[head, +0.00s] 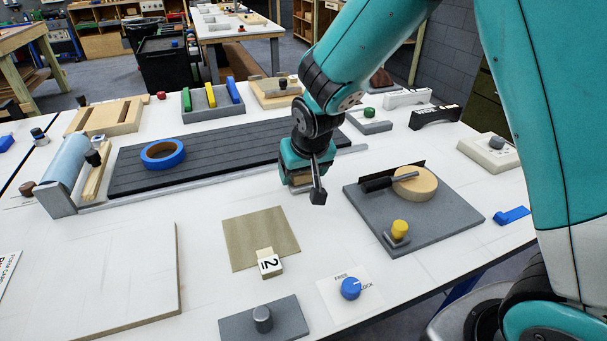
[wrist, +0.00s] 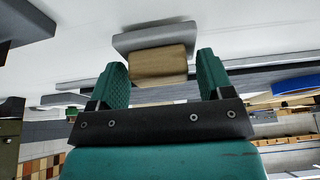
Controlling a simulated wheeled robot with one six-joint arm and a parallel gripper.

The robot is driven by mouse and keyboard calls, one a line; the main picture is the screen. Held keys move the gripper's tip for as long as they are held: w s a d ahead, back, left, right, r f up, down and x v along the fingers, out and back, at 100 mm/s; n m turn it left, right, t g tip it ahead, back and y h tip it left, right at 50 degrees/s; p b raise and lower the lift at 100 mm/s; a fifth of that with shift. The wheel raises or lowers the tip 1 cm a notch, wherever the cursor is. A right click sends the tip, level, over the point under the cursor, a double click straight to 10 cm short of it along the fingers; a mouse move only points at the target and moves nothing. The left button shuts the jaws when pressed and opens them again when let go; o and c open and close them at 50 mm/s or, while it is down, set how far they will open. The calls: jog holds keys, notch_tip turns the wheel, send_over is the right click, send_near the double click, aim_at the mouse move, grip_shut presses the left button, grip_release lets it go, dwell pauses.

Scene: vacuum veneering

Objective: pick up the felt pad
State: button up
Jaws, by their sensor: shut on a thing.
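The felt pad, a wooden block on a grey slab (wrist: 158,64), is between the two teal fingers of my gripper (wrist: 162,80) in the wrist view. My gripper is shut on the wooden block, with the grey slab on the side toward the white tabletop. In the head view my gripper (head: 298,174) points down over the table's middle, just in front of the dark slatted board. Only a little of the pad shows there between the fingers. I cannot tell whether the slab touches the table.
A grey plate (head: 436,226) with a round wooden disc (head: 415,184) and a yellow knob (head: 400,229) lies to the right. A tan sheet (head: 258,232) lies in front. The dark board (head: 215,160) carries a blue tape roll (head: 163,155). A blue dial (head: 351,288) is near the front edge.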

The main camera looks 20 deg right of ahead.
notch_tip(320, 180, up, 19)
jog(key=shift+r, duration=0.15)
